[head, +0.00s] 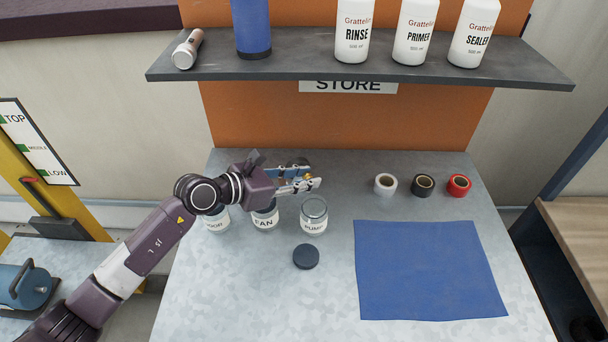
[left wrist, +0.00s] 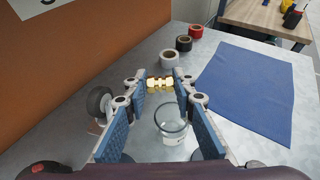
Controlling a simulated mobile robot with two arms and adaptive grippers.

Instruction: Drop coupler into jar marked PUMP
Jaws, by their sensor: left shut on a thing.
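The brass coupler (left wrist: 161,83) is gold-coloured and sits between the fingertips of my left gripper (head: 310,178). In the head view only a little of the coupler (head: 309,176) shows. The gripper is shut on it and holds it above the table, just behind and above the jar marked PUMP (head: 313,217). That jar is clear glass with an open top and a white label. In the left wrist view the jar (left wrist: 172,128) shows below the fingers. The coupler is apart from the jar. My right gripper is not in view.
The FAN jar (head: 265,217) and another jar (head: 216,220) stand left of the PUMP jar, partly behind my arm. A dark lid (head: 306,256) lies in front. A blue mat (head: 428,270) and tape rolls (head: 423,185) are to the right. A shelf (head: 360,67) with bottles overhangs the back.

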